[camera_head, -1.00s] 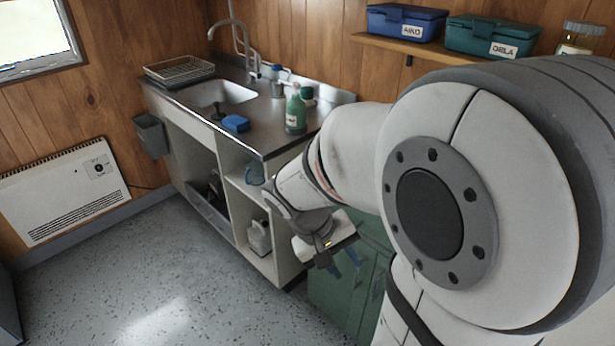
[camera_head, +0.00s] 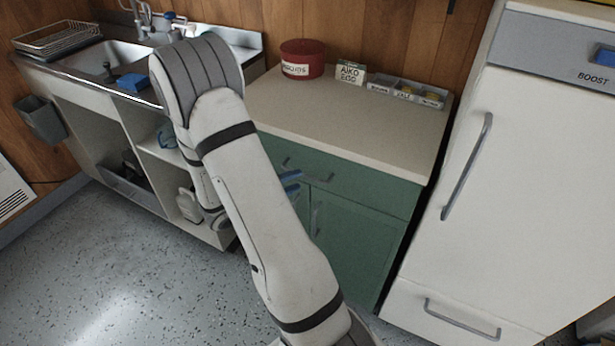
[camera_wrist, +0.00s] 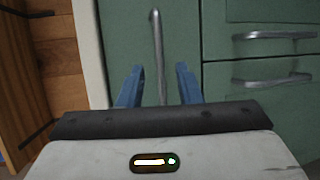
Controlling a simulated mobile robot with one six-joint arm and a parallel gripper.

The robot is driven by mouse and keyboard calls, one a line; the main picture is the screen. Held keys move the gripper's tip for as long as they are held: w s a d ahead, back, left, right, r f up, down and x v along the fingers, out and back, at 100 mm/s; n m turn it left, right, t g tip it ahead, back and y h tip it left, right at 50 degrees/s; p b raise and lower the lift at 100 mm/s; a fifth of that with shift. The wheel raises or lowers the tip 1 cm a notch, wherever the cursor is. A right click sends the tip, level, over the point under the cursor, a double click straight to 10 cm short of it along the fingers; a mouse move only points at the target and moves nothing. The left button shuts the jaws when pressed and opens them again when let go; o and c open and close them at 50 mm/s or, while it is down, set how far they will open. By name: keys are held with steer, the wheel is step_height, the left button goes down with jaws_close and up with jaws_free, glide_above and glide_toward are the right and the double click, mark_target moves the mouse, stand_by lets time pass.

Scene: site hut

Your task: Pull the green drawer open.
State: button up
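The green drawer (camera_head: 350,178) is the top front of the green cabinet, under the pale worktop, and looks shut. Its grey bar handle (camera_wrist: 157,50) runs upright in the wrist view, which is turned on its side. My gripper (camera_wrist: 159,86) is open. Its two blue fingers stand one on each side of the handle, with a visible gap on both sides. The handle's lower end is hidden behind my gripper body. In the head view my arm hides most of my gripper; only the blue fingers (camera_head: 291,182) show in front of the drawer.
Green doors (camera_head: 355,235) with bar handles (camera_wrist: 275,35) lie below the drawer. A white fridge (camera_head: 500,180) stands right of the cabinet and an open-shelved sink unit (camera_head: 150,170) left. A red tin (camera_head: 303,60) and labelled boxes sit on the worktop. The floor at left is clear.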

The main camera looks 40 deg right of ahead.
mark_target(308, 176)
steer(key=shift+d+f, duration=0.2)
steer(key=shift+d, duration=0.7)
steer(key=shift+d+f, duration=0.15)
steer(key=shift+d, duration=0.7)
steer(key=shift+d+f, duration=0.2)
steer(key=shift+d, duration=0.7)
steer(key=shift+c, duration=0.5)
jaws_close()
